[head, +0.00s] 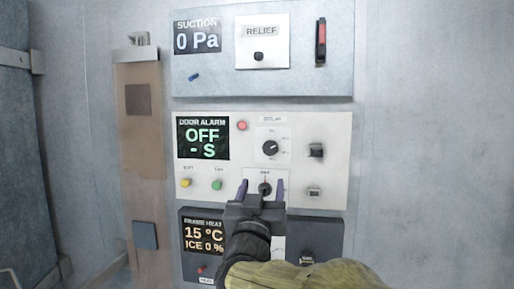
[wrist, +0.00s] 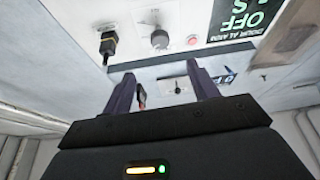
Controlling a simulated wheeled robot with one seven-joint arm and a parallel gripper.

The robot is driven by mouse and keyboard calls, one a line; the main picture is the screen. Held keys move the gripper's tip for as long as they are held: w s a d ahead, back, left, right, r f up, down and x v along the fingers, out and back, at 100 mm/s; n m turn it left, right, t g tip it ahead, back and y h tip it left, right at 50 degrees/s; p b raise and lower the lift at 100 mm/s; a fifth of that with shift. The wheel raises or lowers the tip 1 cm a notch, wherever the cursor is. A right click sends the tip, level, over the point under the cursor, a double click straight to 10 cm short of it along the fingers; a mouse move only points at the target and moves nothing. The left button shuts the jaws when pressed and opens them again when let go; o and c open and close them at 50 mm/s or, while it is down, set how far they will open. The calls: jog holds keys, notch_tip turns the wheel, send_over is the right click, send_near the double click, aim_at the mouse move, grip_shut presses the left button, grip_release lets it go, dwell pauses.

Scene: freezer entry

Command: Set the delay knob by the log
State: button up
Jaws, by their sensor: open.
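The delay knob (head: 270,148) is a round black dial on a white plate with small scale marks, in the middle of the door alarm panel (head: 336,180). In the wrist view a round knob on a white plate (wrist: 159,40) shows above my fingers. The door alarm display (head: 203,138) reads "OFF" and "- S". My gripper (head: 263,190) is open, its two purple fingers pointing at the panel below the delay knob. A small black switch (head: 265,188) shows between the fingers. I see no log that I can read.
A yellow button (head: 187,183), a green button (head: 217,184) and a red light (head: 242,126) are left of the knobs. Black fittings (head: 316,150) sit at right. The suction panel (head: 262,85) is above, the frame heat display (head: 203,236) below.

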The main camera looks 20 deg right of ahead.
aim_at(270, 150)
jog(key=p+x, duration=0.8)
jog(key=x, duration=0.8)
jog(key=shift+w+d+r+p, duration=0.2)
jog(key=shift+p, duration=0.2)
jog(key=shift+w, duration=0.1)
jog(key=shift+c, duration=0.6)
jog(key=c, duration=0.9)
jog(key=shift+o, duration=0.2)
